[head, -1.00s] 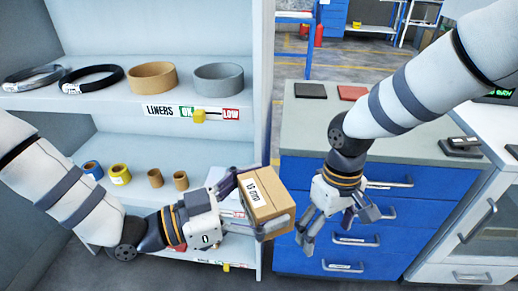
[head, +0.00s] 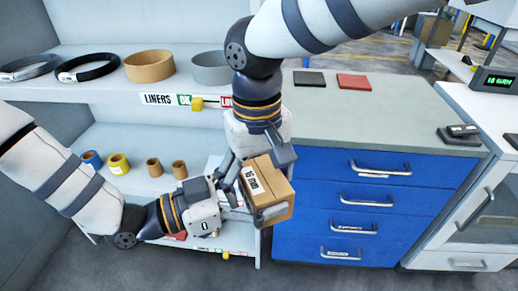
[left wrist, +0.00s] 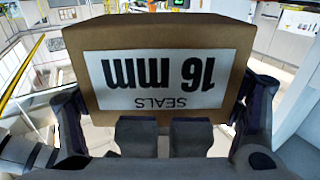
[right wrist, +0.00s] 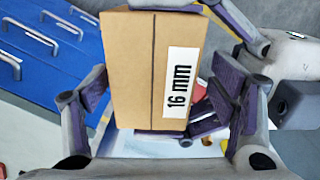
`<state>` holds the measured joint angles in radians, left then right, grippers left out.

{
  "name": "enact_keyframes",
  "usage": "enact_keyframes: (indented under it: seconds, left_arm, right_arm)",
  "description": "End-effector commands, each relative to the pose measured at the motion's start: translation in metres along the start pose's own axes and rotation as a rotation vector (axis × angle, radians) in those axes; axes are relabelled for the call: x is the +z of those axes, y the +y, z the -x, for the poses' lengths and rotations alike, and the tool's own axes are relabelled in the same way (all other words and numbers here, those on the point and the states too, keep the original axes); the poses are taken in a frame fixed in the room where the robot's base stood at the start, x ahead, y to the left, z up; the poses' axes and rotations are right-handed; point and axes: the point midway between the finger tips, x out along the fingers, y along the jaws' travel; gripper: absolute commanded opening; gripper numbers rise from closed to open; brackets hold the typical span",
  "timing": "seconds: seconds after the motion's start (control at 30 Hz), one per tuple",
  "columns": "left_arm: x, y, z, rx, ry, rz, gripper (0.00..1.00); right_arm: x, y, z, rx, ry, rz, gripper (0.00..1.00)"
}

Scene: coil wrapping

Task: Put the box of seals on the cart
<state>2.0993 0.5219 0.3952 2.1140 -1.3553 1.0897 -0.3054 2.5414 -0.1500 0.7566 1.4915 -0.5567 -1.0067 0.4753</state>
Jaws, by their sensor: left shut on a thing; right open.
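The box of seals (head: 280,195) is a small brown carton with a white "16 mm" label. My left gripper (head: 257,192) is shut on it and holds it in the air in front of the shelf. In the left wrist view the box (left wrist: 160,35) fills the space between the fingers, its SEALS label upside down. My right gripper (head: 257,158) is open, just above the box in the head view. In the right wrist view its fingers stand on either side of the box (right wrist: 135,75); whether they touch it is unclear. I cannot make out a cart.
A shelf (head: 110,115) with rings and tape rolls stands at the left. A blue drawer cabinet (head: 340,165) stands behind the box at the right, its grey top mostly bare apart from a dark pad (head: 309,78) and a red pad (head: 354,81). A white bench (head: 490,110) is further right.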

Motion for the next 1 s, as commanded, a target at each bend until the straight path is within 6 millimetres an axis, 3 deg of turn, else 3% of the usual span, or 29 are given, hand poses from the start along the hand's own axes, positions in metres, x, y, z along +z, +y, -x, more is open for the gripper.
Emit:
enact_keyframes:
  seconds: [0.2,0.47,0.57,0.8,0.83,0.9,1.0]
  left_arm:
    - [-0.003,0.000,0.000,0.000,0.005,-0.003,0.29]
    - [-0.003,0.000,0.000,0.000,0.005,-0.003,0.29]
    - [-0.003,0.000,0.000,0.000,0.005,-0.003,0.29]
    - [-0.003,0.000,-0.001,0.001,0.007,-0.004,0.29]
    - [-0.004,0.000,-0.001,0.001,0.008,-0.004,0.85]
    - [-0.004,0.000,-0.001,0.001,0.008,-0.004,1.00]
    - [-0.003,0.000,-0.001,0.001,0.005,-0.003,1.00]
  right_arm:
    - [0.000,0.000,-0.025,0.001,0.001,0.000,0.78]
    - [0.000,0.000,-0.028,0.001,0.002,0.001,0.78]
    - [0.000,0.000,-0.028,0.001,0.002,0.001,0.60]
    - [0.000,-0.002,-0.027,-0.003,0.002,0.002,0.06]
    - [0.000,-0.002,-0.027,-0.004,0.004,0.002,0.02]
    - [0.000,-0.002,-0.027,-0.004,0.004,0.002,0.02]
    - [0.000,-0.001,-0.027,-0.002,0.004,0.002,0.02]
